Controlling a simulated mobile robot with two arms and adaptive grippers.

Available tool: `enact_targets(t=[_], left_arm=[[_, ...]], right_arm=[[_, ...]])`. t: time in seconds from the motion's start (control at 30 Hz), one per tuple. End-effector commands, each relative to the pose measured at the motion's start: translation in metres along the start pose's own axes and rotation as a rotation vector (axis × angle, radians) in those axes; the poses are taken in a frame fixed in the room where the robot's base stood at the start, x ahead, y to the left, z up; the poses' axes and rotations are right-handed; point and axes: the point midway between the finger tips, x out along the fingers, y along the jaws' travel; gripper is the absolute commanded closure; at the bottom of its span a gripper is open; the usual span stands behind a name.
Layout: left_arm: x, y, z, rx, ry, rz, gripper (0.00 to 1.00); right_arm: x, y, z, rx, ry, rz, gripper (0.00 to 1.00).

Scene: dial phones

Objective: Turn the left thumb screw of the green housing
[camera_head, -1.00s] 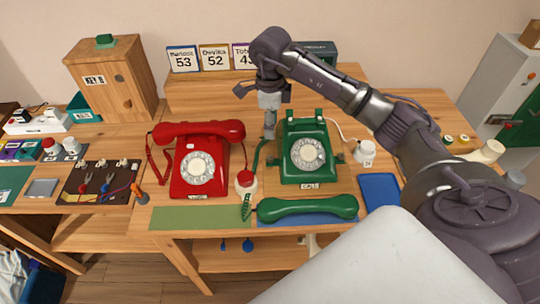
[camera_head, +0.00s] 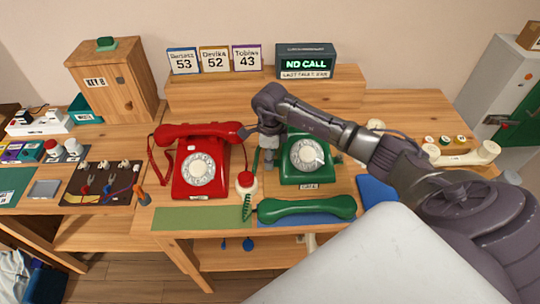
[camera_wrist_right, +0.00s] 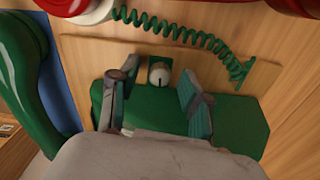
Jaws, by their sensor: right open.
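The green phone housing (camera_head: 303,172) with its white dial stands on the table, right of the red phone; it also shows in the right wrist view (camera_wrist_right: 235,125). In that view a small pale round thumb screw (camera_wrist_right: 159,74) with a dark slot sits on a green tab at the housing's edge. My right gripper (camera_head: 269,160) points down at the housing's left side. In the wrist view its two fingers stand open on either side of the screw, with visible gaps. In the head view the arm and gripper hide this screw. My left gripper is not in view.
The green handset (camera_head: 305,207) lies in front of the housing on a blue mat. A red-and-white jar (camera_head: 245,182) and a green coiled cord (camera_wrist_right: 195,35) are close left of my gripper. The red phone (camera_head: 200,172) is farther left. A lit "NO CALL" display (camera_head: 305,63) stands behind.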

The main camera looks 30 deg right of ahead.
Motion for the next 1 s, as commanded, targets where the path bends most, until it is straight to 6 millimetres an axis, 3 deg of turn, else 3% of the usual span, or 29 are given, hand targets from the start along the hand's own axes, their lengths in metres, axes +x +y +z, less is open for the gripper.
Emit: enact_targets(t=[0.07, 0.33, 0.67, 1.0], left_arm=[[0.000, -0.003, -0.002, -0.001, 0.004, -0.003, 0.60], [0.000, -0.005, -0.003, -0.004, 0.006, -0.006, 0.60], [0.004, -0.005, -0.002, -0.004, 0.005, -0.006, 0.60], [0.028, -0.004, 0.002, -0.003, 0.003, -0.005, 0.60]], right_arm=[[0.000, 0.000, 0.000, 0.000, 0.000, 0.000, 0.56], [0.000, 0.000, 0.000, 0.000, 0.000, 0.000, 1.00], [0.001, -0.001, 0.000, -0.028, 0.001, -0.001, 1.00], [0.003, -0.002, -0.001, -0.229, 0.004, -0.002, 1.00]])
